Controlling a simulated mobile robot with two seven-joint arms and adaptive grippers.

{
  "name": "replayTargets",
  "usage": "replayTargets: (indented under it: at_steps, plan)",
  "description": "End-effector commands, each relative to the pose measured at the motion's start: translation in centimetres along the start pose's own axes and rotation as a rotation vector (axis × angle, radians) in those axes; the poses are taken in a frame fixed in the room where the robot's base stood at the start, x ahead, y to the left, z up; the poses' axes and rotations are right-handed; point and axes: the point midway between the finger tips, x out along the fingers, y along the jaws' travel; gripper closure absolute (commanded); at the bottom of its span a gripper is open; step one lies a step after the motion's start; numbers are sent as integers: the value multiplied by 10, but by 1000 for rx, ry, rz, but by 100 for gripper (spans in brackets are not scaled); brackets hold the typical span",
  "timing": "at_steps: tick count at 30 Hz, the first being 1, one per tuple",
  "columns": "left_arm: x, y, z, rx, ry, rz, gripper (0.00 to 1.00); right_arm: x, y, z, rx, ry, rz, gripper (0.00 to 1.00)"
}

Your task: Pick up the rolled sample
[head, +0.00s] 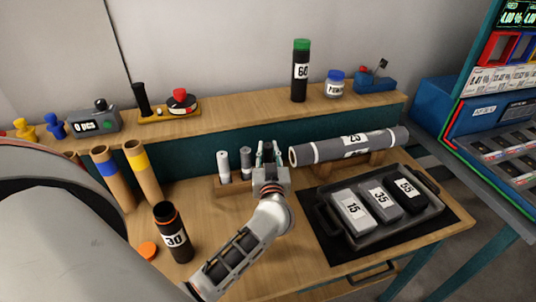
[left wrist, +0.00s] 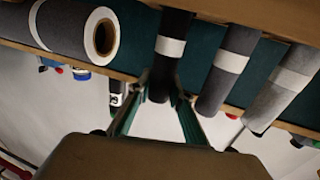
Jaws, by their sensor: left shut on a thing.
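My left gripper (head: 268,152) is at the small wooden rack (head: 230,187) on the bench. It is shut on a small dark grey roll with a white band (left wrist: 174,46), which shows between the fingers in the left wrist view. The gripper mostly hides this roll in the head view. Two more small rolls stand beside it, a mid-grey one (head: 246,160) and a lighter one (head: 224,166). I cannot tell whether the held roll is clear of the rack. My right gripper is not in view.
A large grey roll labelled 25 (head: 335,149) lies on wooden supports just right of the gripper. A dark tray (head: 375,239) with numbered blocks stands front right. A canister labelled 30 (head: 171,222) and cardboard tubes (head: 140,165) are left. A shelf (head: 230,112) runs behind.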

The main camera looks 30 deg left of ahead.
Motion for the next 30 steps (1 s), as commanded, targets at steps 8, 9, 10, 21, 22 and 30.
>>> replayTargets:
  at_steps: [8, 9, 10, 21, 22, 30]
  plan:
    - [0, 0, -32, -4, 1, -1, 100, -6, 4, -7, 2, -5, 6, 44]
    - [0, 0, -40, -4, 3, -1, 100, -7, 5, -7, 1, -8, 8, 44]
    - [0, 0, -45, -4, 3, -1, 100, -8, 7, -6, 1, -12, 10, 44]
    - [0, 0, -132, -8, 7, 0, 100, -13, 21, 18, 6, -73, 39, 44]
    - [0, 0, -139, -7, 6, -1, 100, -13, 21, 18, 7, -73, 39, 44]
    - [0, 0, -186, -4, 3, -1, 100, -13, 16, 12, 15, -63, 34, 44]
